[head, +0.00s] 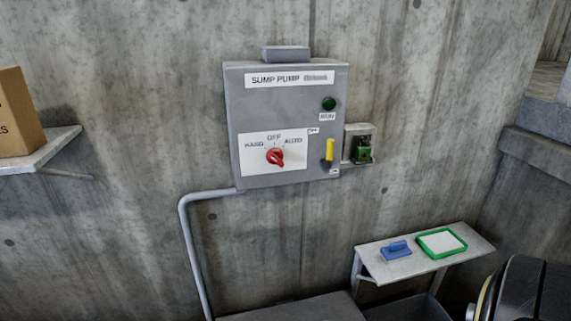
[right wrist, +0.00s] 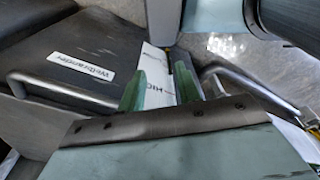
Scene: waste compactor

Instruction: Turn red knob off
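The red knob (head: 275,157) sits on a white plate on the front of a grey sump pump box (head: 262,113) on the concrete wall. Labels HAND, OFF and AUTO stand around it. The knob's ridge slants from upper left to lower right, not straight up at OFF; which end is the pointer I cannot tell. My right gripper (right wrist: 160,88) shows in the right wrist view, its two green fingers apart with no object held between them. It is away from the knob, which that view does not show. My left gripper is not in view.
A green lamp (head: 328,103) and yellow lever (head: 329,150) are on the box, with a small switch (head: 363,150) beside it. A conduit (head: 188,250) runs below. A shelf (head: 392,271) holds a blue item and green-framed tray. The wrist view shows a dark lid (right wrist: 85,55) and metal handles.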

